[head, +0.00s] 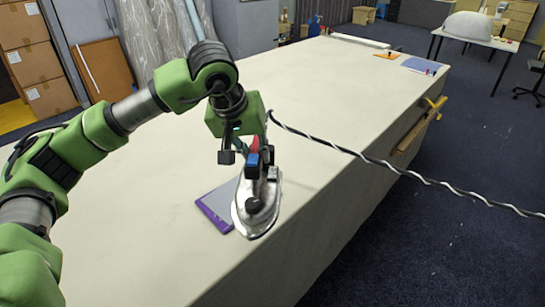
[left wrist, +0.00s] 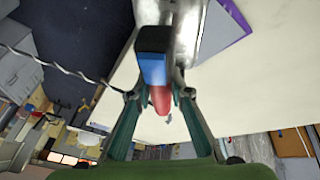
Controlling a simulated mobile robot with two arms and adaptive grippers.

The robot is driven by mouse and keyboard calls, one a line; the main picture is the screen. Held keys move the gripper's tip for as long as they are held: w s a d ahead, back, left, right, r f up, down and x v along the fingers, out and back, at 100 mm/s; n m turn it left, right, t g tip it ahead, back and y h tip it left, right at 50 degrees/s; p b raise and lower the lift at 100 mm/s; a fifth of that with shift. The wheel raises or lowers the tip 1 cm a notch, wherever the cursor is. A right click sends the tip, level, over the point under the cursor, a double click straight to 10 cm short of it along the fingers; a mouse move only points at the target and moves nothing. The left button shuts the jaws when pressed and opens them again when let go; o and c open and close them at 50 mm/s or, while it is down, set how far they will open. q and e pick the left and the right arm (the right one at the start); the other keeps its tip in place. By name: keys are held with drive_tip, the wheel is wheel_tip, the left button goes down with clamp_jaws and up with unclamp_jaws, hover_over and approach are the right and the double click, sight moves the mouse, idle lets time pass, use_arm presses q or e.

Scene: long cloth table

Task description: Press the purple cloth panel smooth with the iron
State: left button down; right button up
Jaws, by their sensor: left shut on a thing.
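The purple cloth panel (head: 217,205) lies on the pale cloth table (head: 150,240), its upper face greyish and its edge purple. The silver iron (head: 257,208) overlaps the panel's right side in the head view and hides part of it. I cannot tell whether its sole touches the cloth. My left gripper (head: 243,152) is shut on the iron's red and blue handle. In the left wrist view the fingers (left wrist: 158,93) close around the handle, and a corner of the panel (left wrist: 228,22) shows beside the iron. My right gripper is not in view.
A black-and-white cord (head: 400,171) runs from near the iron to the right, past the table edge. An orange piece (head: 387,55) and a blue-grey piece (head: 421,66) lie at the far end. A wooden rail (head: 418,127) is on the right side. The table's middle is clear.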

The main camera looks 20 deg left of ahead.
use_arm(q)
drive_tip(key=w+a+f+n+g+y+p, duration=0.1)
drive_tip(key=w+a+f+n+y+p, duration=0.15)
drive_tip(key=a+n, duration=0.4)
drive_tip(key=w+a+f+n+y+p, duration=0.2)
drive_tip(key=w+a+f+n+p, duration=0.15)
drive_tip(key=a, duration=0.55)
wheel_tip(320, 180, down, 6)
drive_tip(key=b, duration=0.3)
drive_tip(key=shift+a+f+b, duration=0.2)
drive_tip(key=shift+f+b, duration=0.05)
drive_tip(key=shift+b, duration=0.15)
drive_tip(key=shift+s+h, duration=0.15)
drive_tip(key=shift+h, duration=0.1)
drive_tip(key=shift+f+b, duration=0.4)
drive_tip(key=shift+f, duration=0.05)
drive_tip(key=shift+s+f, duration=0.15)
drive_tip(key=shift+f, duration=0.05)
drive_tip(key=shift+s+d+f+m, duration=0.1)
drive_tip(key=shift+d+f+m, duration=0.05)
drive_tip(key=shift+m, duration=0.15)
idle(1.1)
